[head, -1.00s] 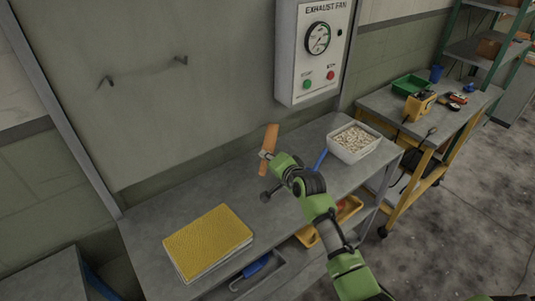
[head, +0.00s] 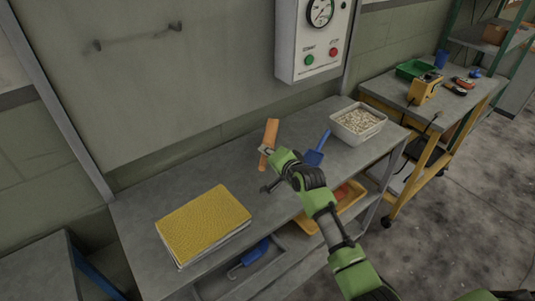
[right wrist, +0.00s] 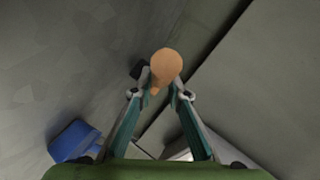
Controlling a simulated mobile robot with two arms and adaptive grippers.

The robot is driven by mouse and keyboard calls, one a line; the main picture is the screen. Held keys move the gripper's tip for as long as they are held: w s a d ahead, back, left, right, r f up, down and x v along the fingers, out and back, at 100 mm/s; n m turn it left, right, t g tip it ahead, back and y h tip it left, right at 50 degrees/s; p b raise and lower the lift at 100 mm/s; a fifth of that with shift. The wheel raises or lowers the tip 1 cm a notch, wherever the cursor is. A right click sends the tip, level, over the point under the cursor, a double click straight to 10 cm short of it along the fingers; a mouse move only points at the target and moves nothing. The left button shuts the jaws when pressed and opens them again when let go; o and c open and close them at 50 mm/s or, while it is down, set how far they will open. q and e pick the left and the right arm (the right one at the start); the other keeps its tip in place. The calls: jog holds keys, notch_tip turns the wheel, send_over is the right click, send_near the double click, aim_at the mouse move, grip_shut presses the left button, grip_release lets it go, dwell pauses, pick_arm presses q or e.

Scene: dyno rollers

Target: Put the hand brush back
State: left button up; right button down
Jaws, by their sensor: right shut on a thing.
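My right gripper (head: 267,152) is shut on an orange-brown wooden piece, which I take to be the hand brush (head: 270,133). It holds it upright over the back of the grey workbench (head: 135,240), in front of the wall panel. In the right wrist view, the brush's rounded end (right wrist: 166,64) sits between the fingertips of the gripper (right wrist: 164,92). No bristles can be made out, and I cannot tell whether its lower end touches the bench. Two dark hooks stick out of the wall panel, a left one (head: 97,45) and a right one (head: 175,26). My left gripper is out of view.
A blue scoop-like tool (head: 314,157) lies right of the gripper and shows in the wrist view (right wrist: 75,140). A white bin of pale pieces (head: 339,130) stands farther right. A yellow-topped stack (head: 203,223) lies at left. The fan control box (head: 284,50) hangs above.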

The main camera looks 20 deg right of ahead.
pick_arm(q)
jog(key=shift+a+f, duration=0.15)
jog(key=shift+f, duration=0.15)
pick_arm(e)
jog(key=shift+f, duration=0.5)
jog(key=c, duration=1.9)
grip_release()
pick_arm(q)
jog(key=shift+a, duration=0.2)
pick_arm(e)
jog(key=shift+s, duration=0.1)
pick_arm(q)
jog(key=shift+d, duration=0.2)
pick_arm(e)
jog(key=v, duration=1.2)
